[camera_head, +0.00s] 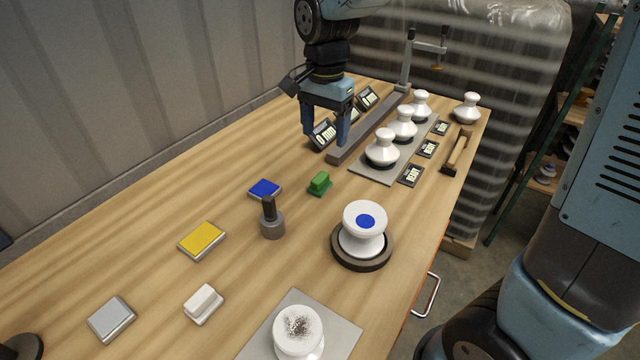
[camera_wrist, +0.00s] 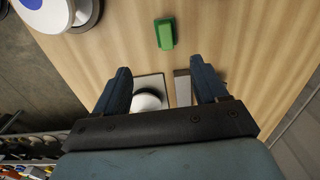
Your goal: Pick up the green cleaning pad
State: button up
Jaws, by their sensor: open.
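The green cleaning pad (camera_head: 320,183) lies on the wooden table, near its middle, between the blue pad and the white insulator on the dark round base. It also shows in the wrist view (camera_wrist: 165,33), at the top centre, beyond my fingertips. My gripper (camera_head: 326,140) is open and empty. In the head view it hangs above the table, farther back than the green pad and apart from it. In the wrist view my two fingers (camera_wrist: 163,80) point toward the pad's side, with nothing between them but the scene below.
A white insulator with a blue dot (camera_head: 365,222) stands right of the pad. A blue pad (camera_head: 264,189), a grey upright tool (camera_head: 271,220) and a yellow pad (camera_head: 201,240) lie to its left. A grey bar (camera_head: 365,131) and several insulators on a plate (camera_head: 371,171) are behind.

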aim_at(318, 178)
jog(key=f, duration=0.6)
jog(key=a+f, duration=0.1)
jog(key=f, duration=0.2)
jog(key=shift+w+a+f, duration=0.1)
jog(key=shift+f, duration=1.3)
jog(key=shift+w+a+f, duration=0.1)
jog(key=shift+f, duration=1.25)
jog(key=c, duration=1.2)
jog(key=shift+r, duration=0.1)
